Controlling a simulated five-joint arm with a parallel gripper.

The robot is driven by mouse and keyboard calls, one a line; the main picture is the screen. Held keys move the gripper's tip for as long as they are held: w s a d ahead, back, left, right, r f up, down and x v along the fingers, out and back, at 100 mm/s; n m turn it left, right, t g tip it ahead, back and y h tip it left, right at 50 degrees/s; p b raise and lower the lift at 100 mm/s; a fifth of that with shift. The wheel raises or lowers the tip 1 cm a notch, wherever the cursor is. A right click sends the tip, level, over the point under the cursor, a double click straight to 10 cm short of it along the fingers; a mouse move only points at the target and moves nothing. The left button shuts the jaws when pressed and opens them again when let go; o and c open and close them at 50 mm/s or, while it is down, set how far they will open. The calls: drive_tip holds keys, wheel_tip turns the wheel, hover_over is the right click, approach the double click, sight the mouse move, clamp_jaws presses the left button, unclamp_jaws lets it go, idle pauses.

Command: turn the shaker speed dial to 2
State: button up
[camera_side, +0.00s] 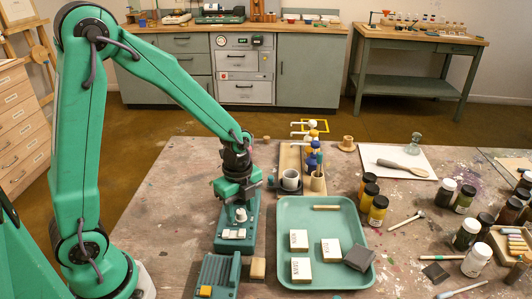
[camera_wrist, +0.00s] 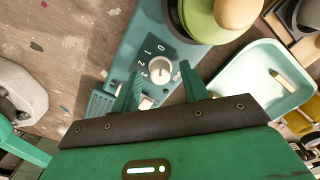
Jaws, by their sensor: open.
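The shaker (camera_side: 226,243) is a teal box on the table, below my gripper (camera_side: 240,196) in the side view. Its speed dial (camera_wrist: 160,67) is a round white knob in the wrist view, with the numbers 0, 1, 2 and 3 around its upper and left side. Which number the dial points to is too small to tell. In the wrist view my gripper (camera_wrist: 161,72) is open, one finger on either side of the dial. I cannot tell whether the fingers touch it. The dial also shows in the side view (camera_side: 240,214), just under the gripper.
A teal tray (camera_side: 284,215) with several small labelled boxes lies right of the shaker. Several pigment jars (camera_side: 377,210) stand further right. The table left of the shaker is mostly clear.

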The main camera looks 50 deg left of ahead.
clamp_jaws()
drive_tip(key=shift+n, duration=0.3)
drive_tip(key=n, duration=0.7)
drive_tip(key=shift+n, duration=0.3)
drive_tip(key=n, duration=0.3)
drive_tip(key=shift+n, duration=2.3)
